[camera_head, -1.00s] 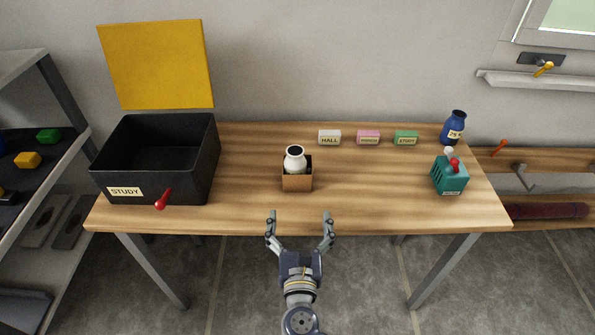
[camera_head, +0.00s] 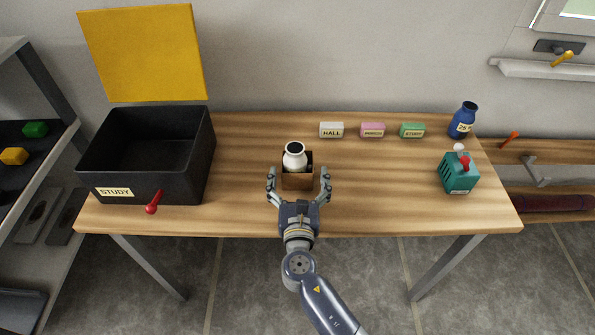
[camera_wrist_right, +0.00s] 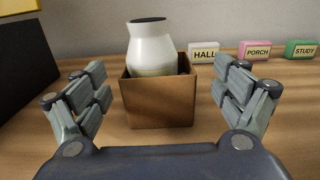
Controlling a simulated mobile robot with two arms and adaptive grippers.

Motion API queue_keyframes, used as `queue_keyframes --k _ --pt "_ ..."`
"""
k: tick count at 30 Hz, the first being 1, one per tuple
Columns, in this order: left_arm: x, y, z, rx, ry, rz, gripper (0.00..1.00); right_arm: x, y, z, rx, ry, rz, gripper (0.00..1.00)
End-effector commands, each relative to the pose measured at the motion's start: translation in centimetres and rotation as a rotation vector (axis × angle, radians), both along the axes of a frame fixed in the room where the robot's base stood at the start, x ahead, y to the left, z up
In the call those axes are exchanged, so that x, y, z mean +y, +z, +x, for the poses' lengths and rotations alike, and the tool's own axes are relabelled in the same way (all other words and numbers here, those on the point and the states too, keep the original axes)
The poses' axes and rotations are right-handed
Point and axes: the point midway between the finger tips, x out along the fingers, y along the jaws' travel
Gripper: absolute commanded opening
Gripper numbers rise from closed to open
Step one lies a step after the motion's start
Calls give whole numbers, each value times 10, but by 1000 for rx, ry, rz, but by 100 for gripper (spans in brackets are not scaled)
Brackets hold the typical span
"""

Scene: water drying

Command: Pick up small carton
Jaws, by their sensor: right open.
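The small carton (camera_head: 297,182) is an open brown box on the wooden table, upright, with a white bottle (camera_head: 294,157) standing in it. In the right wrist view the carton (camera_wrist_right: 160,102) sits centred ahead, and the white bottle (camera_wrist_right: 152,48) with a dark mouth rises above its rim. My right gripper (camera_head: 298,178) is open, with one finger on each side of the carton's near part. In the right wrist view a gap shows between each finger and the carton walls. My left gripper is not in view.
A black bin (camera_head: 100,185) labelled STUDY with a red handle stands at left. White HALL (camera_head: 331,130), pink PORCH (camera_head: 372,130) and green STUDY (camera_head: 412,130) blocks line the back. A blue bottle (camera_head: 462,120) and teal holder (camera_head: 458,173) stand at right. The table's front right is clear.

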Motion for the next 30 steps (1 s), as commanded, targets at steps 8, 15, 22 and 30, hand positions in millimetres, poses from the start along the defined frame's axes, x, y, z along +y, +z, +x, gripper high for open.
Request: queue_keyframes --k 8,15,22,30 --pt "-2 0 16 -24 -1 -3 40 3 -4 36 -1 -1 0 90" --pt "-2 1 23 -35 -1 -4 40 3 -5 48 1 0 0 90" --pt "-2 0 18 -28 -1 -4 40 3 -5 47 1 0 0 72" --pt "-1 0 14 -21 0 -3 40 3 -4 48 -2 0 0 43"
